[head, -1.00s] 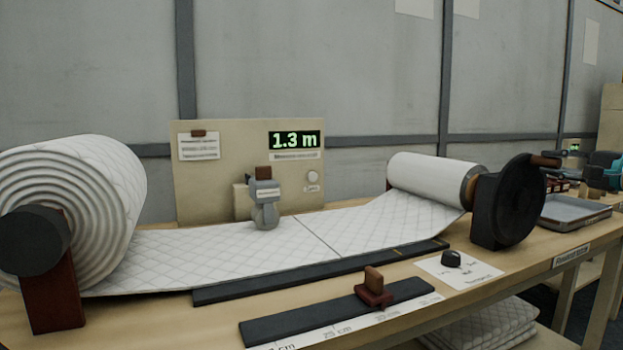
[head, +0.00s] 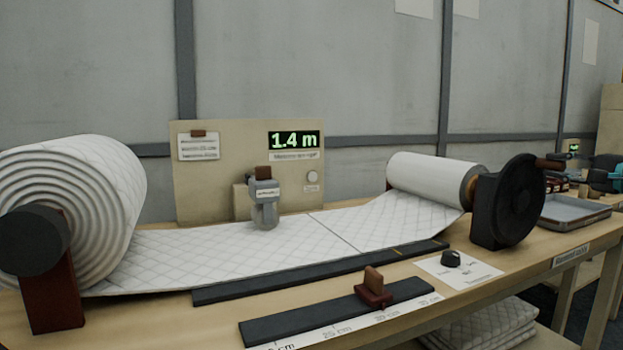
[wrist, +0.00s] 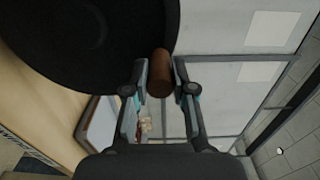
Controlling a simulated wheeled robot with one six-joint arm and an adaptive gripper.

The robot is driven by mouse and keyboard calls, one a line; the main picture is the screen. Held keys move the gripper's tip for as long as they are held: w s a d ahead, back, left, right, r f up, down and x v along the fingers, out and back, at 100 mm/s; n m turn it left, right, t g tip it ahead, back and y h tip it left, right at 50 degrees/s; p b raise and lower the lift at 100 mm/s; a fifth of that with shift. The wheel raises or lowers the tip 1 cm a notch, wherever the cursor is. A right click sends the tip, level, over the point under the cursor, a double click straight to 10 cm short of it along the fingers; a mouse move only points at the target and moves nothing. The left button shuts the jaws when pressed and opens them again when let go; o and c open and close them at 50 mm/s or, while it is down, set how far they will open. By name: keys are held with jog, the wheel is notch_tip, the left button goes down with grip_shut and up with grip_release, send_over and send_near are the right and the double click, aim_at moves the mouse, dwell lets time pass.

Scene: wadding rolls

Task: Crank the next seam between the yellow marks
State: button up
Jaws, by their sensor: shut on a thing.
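White quilted wadding (head: 235,245) runs from the large roll (head: 85,200) at left to the smaller take-up roll (head: 430,178) at right. A seam (head: 335,232) crosses it as a thin line. A yellow mark (head: 397,252) shows on the dark strip in front, to the right of the seam's near end; a second mark is not clear. The black crank wheel (head: 520,200) has a brown handle (head: 550,163), also in the wrist view (wrist: 158,74). My gripper (wrist: 161,76) is shut on this handle; in the head view it is at the right edge.
The green display (head: 294,139) reads 1.4 m. A dark knob (head: 451,258) sits on a white card. A brown slider (head: 374,288) sits on the front ruler bar. A grey tray (head: 575,211) lies beyond the wheel.

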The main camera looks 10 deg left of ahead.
jog(key=shift+w+d+f, duration=0.4)
jog(key=shift+d+f, duration=0.05)
jog(key=shift+d, duration=0.05)
jog(key=shift+w+d+f, duration=0.45)
jog(key=shift+d+f, duration=0.1)
jog(key=shift+f, duration=0.2)
jog(key=shift+w+d+f, duration=0.35)
jog(key=shift+d+f, duration=0.1)
jog(key=shift+f, duration=0.15)
jog(key=o, duration=1)
jog(key=shift+s+d, duration=0.1)
jog(key=b+v, duration=0.2)
jog(key=v, duration=0.7)
jog(key=shift+s+d, duration=0.25)
jog(key=shift+s, duration=0.1)
